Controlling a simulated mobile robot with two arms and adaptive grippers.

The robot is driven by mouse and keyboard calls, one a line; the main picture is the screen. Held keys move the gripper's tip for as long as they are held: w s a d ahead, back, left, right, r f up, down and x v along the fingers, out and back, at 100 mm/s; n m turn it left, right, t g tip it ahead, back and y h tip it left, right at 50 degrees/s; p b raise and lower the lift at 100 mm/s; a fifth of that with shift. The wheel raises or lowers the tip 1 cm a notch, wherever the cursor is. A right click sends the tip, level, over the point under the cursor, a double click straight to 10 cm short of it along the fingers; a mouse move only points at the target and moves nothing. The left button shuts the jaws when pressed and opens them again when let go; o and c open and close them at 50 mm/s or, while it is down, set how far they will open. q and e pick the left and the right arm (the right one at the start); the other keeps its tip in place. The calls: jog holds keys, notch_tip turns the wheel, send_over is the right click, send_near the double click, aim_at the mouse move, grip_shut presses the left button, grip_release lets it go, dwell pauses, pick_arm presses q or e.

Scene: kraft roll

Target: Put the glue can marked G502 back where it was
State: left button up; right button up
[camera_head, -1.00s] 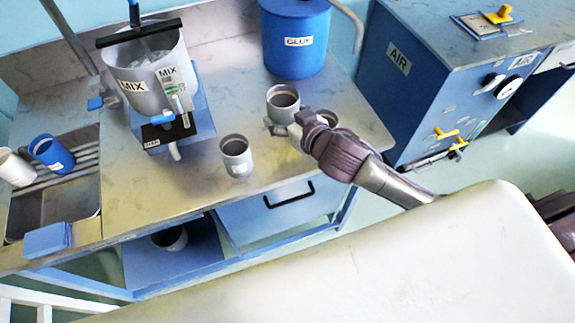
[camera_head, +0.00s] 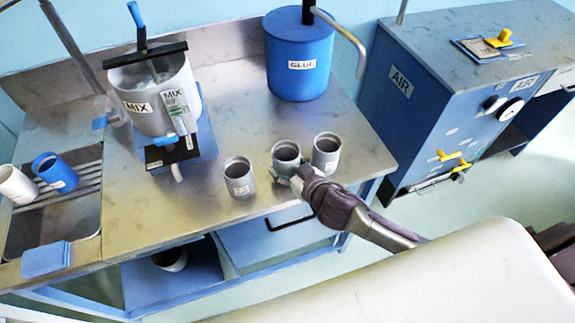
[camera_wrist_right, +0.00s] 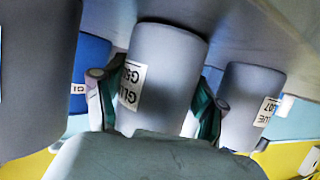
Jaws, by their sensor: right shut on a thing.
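The held grey glue can (camera_head: 286,152) is the middle one of three on the steel bench. My right gripper (camera_head: 291,178) is shut on it from the front. In the right wrist view, the fingers of the gripper (camera_wrist_right: 153,108) sit either side of this can (camera_wrist_right: 165,62). Its label (camera_wrist_right: 131,86) reads GLUE and G5, with the rest cut off by the can's curve. The can looks upright, in line with its neighbours; I cannot tell if its base touches the bench. My left gripper is out of view.
Grey cans stand close by, on the left (camera_head: 239,180) and on the right (camera_head: 327,150); the right one's label ends in 07. Behind are the MIX pot (camera_head: 150,95) and blue GLUE drum (camera_head: 298,58). The bench's front edge is near. A pale padded surface (camera_head: 420,285) lies in front.

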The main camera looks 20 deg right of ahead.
jog(key=o, duration=1.2)
jog(key=shift+f, duration=0.1)
jog(key=shift+c, duration=0.2)
jog(key=shift+o, duration=2.1)
jog(key=shift+r, duration=0.2)
jog(key=shift+s+d, duration=0.1)
jog(key=shift+s, duration=0.25)
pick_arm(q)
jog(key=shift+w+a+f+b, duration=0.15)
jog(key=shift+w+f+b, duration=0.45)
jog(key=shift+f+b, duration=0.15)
pick_arm(e)
jog(key=v, duration=1.1)
jog(key=shift+r, duration=0.3)
